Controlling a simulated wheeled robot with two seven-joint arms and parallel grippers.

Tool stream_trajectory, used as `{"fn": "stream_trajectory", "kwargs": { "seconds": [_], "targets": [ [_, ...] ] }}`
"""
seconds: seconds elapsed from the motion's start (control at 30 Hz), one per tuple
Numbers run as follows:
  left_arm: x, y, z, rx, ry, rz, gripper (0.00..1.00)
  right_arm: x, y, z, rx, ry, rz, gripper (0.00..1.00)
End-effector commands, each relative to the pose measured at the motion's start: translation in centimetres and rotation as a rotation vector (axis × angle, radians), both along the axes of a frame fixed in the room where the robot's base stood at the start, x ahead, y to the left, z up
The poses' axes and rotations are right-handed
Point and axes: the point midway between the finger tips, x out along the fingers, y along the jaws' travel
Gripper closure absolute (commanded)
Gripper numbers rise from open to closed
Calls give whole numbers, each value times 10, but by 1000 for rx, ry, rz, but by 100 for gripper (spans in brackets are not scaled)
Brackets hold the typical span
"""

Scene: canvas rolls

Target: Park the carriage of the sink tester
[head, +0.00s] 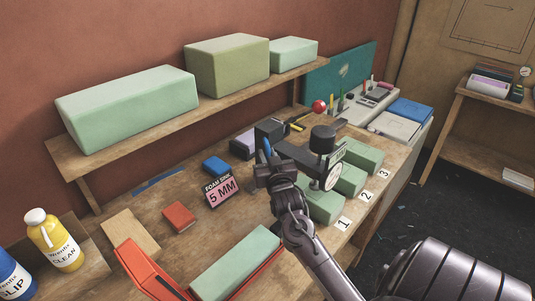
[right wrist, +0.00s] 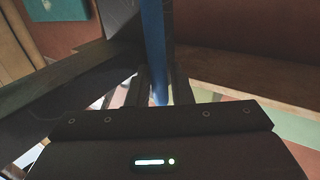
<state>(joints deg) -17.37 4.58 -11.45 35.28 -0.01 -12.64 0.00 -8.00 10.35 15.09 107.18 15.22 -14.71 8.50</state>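The sink tester (head: 324,140) is a black device with a round black weight and a round dial (head: 333,173), standing over the row of green foam blocks. A black horizontal arm reaches left from it, with an upright blue handle (head: 267,147) at its left end. My right gripper (head: 264,170) is at this handle, below the black arm. In the right wrist view the blue handle (right wrist: 155,45) stands between the two close-set fingers (right wrist: 160,88), which look shut on it. The lower handle is partly hidden by the gripper. My left gripper is out of view.
Green foam blocks (head: 362,157) lie beside number cards 1, 2 and 3. A pink "5 MM" sign (head: 222,193), blue and red small blocks and an orange tray (head: 142,262) with a green block are nearer. A shelf (head: 220,101) with large foam blocks runs behind.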

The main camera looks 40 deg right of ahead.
Motion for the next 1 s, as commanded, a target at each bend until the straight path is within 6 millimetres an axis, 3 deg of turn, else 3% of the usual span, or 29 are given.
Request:
{"fn": "stream_trajectory", "kwargs": {
  "seconds": [0.27, 0.4, 0.67, 1.0],
  "targets": [
    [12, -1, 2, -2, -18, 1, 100, 2, -1, -1, 0, 0, 0, 80],
    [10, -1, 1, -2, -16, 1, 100, 2, -1, -1, 0, 0, 0, 99],
    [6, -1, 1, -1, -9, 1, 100, 1, -1, -1, 0, 0, 0, 100],
    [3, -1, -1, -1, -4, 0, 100, 5, -47, 1, -3, -3, -3, 100]
  ]
}}
